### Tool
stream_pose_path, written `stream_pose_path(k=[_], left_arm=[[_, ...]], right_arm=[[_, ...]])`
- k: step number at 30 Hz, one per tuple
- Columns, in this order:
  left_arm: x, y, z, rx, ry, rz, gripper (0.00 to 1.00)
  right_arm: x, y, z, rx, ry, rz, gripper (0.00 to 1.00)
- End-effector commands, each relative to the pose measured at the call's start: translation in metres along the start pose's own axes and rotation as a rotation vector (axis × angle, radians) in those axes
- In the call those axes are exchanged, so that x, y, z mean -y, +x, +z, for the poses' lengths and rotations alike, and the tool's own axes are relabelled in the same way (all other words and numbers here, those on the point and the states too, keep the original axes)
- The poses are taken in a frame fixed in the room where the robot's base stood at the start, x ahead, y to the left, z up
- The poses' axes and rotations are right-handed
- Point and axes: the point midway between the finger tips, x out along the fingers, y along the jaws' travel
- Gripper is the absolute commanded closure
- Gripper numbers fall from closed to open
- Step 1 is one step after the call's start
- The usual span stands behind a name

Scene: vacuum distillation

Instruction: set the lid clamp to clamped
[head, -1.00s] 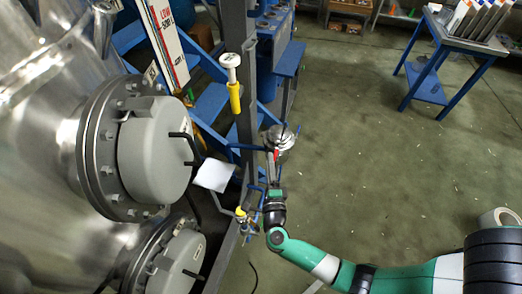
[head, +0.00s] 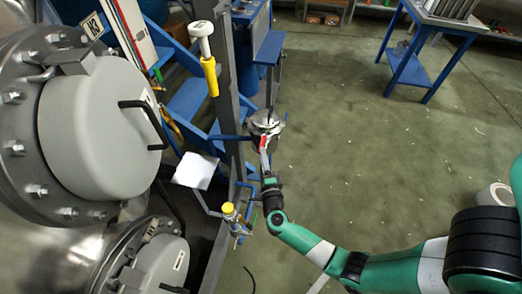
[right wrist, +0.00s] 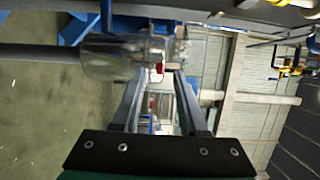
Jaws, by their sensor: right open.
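A small shiny metal vessel (head: 265,122) is held off the frame post in the head view. In the right wrist view it is a clear, shiny cylinder (right wrist: 112,58) lying sideways in the picture. A small red part (right wrist: 159,68) sits at its end, probably the lid clamp's handle; I cannot tell its setting. The red part also shows in the head view (head: 263,143). My right gripper (right wrist: 160,76) is open, its two fingers pointing at the vessel, with the red part between the fingertips in the picture. Whether they touch it I cannot tell. My left gripper is not in view.
A grey upright post (head: 222,80) stands left of the vessel, with a yellow-handled tool (head: 210,75) on it. Large grey flanged covers (head: 95,115) fill the left. A yellow-capped valve (head: 229,210) is below. The green floor (head: 340,150) to the right is open up to a blue table (head: 410,70).

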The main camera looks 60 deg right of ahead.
Motion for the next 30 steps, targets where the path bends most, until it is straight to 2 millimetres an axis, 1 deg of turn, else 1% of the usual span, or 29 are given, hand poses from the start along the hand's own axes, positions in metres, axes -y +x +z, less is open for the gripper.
stream_pose_path(k=[1, 3, 6, 10, 17, 20, 24, 30], left_arm=[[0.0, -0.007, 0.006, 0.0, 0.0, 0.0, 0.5], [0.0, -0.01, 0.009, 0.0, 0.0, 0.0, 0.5], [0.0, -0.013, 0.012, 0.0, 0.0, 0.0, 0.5], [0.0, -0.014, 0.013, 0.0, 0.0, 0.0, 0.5], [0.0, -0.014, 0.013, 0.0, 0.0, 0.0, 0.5], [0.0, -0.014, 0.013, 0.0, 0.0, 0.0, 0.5], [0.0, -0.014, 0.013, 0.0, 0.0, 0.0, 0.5], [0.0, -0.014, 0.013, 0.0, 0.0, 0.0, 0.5]], right_arm=[[-0.004, 0.012, -0.001, -0.004, 0.003, -0.001, 0.57], [-0.003, 0.025, -0.001, -0.003, 0.002, -0.002, 0.57], [-0.003, 0.039, 0.0, -0.002, 0.001, 0.0, 0.57], [-0.001, 0.048, 0.0, 0.001, 0.0, 0.0, 0.57], [0.0, 0.048, 0.0, 0.001, 0.0, 0.001, 0.57], [0.0, 0.048, 0.0, 0.001, 0.0, 0.001, 0.74], [0.0, 0.048, 0.0, 0.001, 0.0, 0.001, 0.99], [0.0, 0.048, 0.0, 0.001, 0.0, 0.0, 1.0]])
